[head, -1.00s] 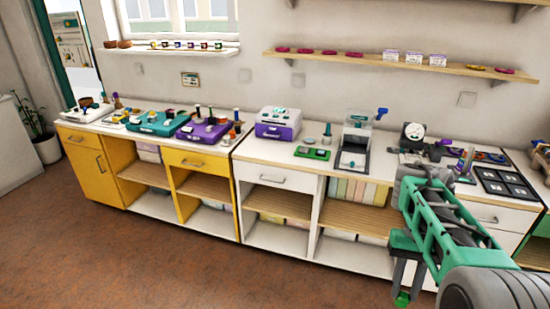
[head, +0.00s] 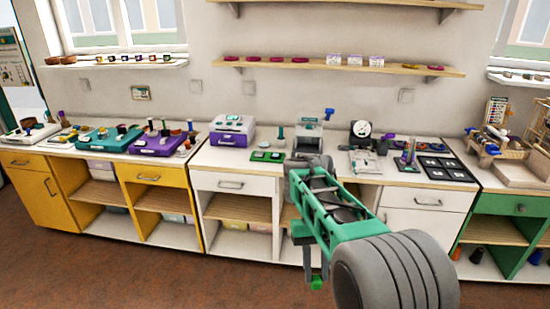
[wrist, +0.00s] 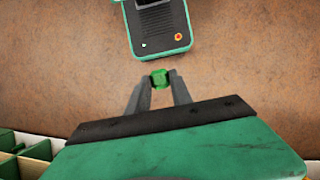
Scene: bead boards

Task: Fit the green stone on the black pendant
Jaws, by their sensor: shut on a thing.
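My gripper (wrist: 160,88) is shut on the green stone (wrist: 160,77), which sits between the fingertips in the wrist view. In the head view my gripper (head: 313,270) hangs low, pointing down in front of the white cabinets, below counter height. A small green spot at its tip there matches the stone. I cannot make out the black pendant for certain. A black board with several dark squares (head: 443,168) lies on the counter to the right of my arm, too small to read in detail.
The counter holds a green tray (head: 267,156), a purple and white box (head: 232,130), a round dial (head: 362,130) and a purple case (head: 158,146). A wooden rack (head: 538,128) stands at the far right. Brown floor (head: 120,268) is clear before the cabinets.

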